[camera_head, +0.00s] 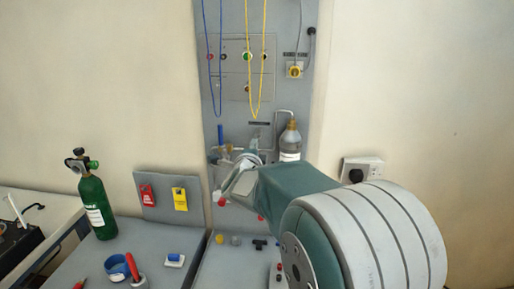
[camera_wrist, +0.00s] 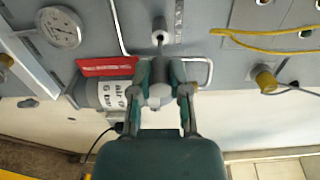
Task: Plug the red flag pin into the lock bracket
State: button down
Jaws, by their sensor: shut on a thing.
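In the wrist view my gripper (camera_wrist: 160,70) points at the grey panel, its two teal fingers shut on a small pale part. A red flag (camera_wrist: 107,66) with white print sticks out to the left from beside the left finger, as the head of the held pin. Just beyond the fingertips is a small pale fitting with a dark centre (camera_wrist: 160,37), in line with the grip; it looks like the lock bracket. Whether the pin touches it I cannot tell. In the head view my forearm hides most of this area.
A gas cylinder (camera_wrist: 108,93) with a printed label stands close beside the flag; it shows in the head view (camera_head: 290,142) at the panel. A round gauge (camera_wrist: 60,28) and a yellow cable (camera_wrist: 270,45) are nearby. A green cylinder (camera_head: 95,205) stands on the left bench.

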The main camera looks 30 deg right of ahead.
jog(key=shift+v, duration=1.55)
jog(key=shift+f, duration=0.1)
